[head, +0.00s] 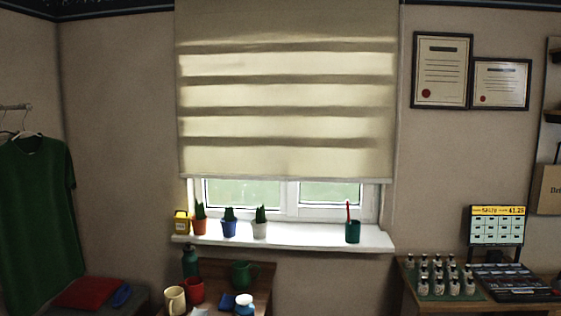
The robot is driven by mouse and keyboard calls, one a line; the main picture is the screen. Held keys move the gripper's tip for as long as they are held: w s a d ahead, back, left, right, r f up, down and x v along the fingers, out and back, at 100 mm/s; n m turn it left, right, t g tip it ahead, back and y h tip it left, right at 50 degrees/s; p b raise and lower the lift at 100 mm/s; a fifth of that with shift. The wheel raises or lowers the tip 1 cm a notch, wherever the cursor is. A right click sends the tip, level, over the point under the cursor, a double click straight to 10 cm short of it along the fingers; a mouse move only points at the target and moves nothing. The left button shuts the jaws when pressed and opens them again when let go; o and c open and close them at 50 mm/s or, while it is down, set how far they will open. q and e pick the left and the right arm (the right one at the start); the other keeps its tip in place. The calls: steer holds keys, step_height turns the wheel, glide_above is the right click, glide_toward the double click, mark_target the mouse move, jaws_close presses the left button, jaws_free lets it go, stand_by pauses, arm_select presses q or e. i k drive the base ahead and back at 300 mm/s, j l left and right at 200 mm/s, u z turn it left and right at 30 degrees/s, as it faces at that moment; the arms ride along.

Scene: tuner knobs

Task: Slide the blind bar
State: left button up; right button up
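A cream roller blind (286,90) with lighter and darker horizontal bands covers most of the window in the head view. Its bottom bar (280,178) is a thin, pale horizontal strip that hangs level above the window sill (300,236). Below the bar, the lower part of the window (330,193) shows, with a white frame and greenish panes. Neither of my grippers is in view, and nothing is seen touching the bar.
Three small potted cacti (229,223), a yellow item (181,224) and a green cup (352,231) with a red stick stand on the sill. A wooden table (262,292) with mugs stands below. Small bottles (438,275) stand on the right desk.

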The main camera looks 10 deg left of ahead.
mark_target(280, 159)
steer(key=z, duration=0.2)
steer(key=i+j+z, duration=0.3)
steer(key=z, duration=0.15)
steer(key=i+j+z, duration=0.3)
steer(key=j+z, duration=0.15)
steer(key=i+j, duration=0.15)
steer(key=j, duration=0.2)
steer(key=i+j, duration=0.15)
steer(key=j, duration=0.2)
steer(key=i+j+z, duration=0.1)
steer(key=j, duration=0.25)
steer(key=i+j, duration=0.25)
steer(key=j+z, duration=0.05)
steer(key=j, duration=0.05)
